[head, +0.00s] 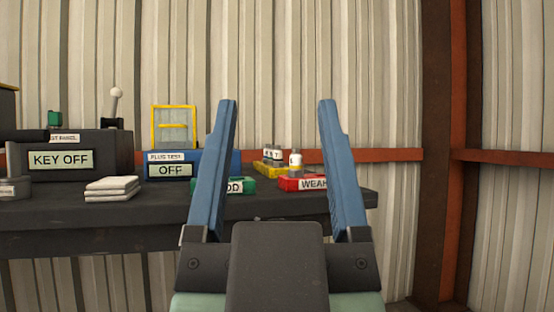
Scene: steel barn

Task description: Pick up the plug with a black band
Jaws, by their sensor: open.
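My gripper (278,102) is open and empty, its two blue fingers raised in front of the bench. Between the fingers, a small pale plug-like piece with a white label (295,160) stands at the red tray (290,184). A grey piece with a lettered label (272,154) stands at the yellow tray (264,168) behind. Both look like plugs, but they are too small to tell whether either has a black band. The green tray (243,186) is partly hidden by the left finger; no plug shows there. The right finger covers the end of the red tray's label.
The dark bench (150,208) ends just right of the right finger. On it are a blue plug test box (215,165) reading OFF with a yellow frame (173,107), folded white cloths (112,187), and a KEY OFF box (110,150). A corrugated wall stands behind.

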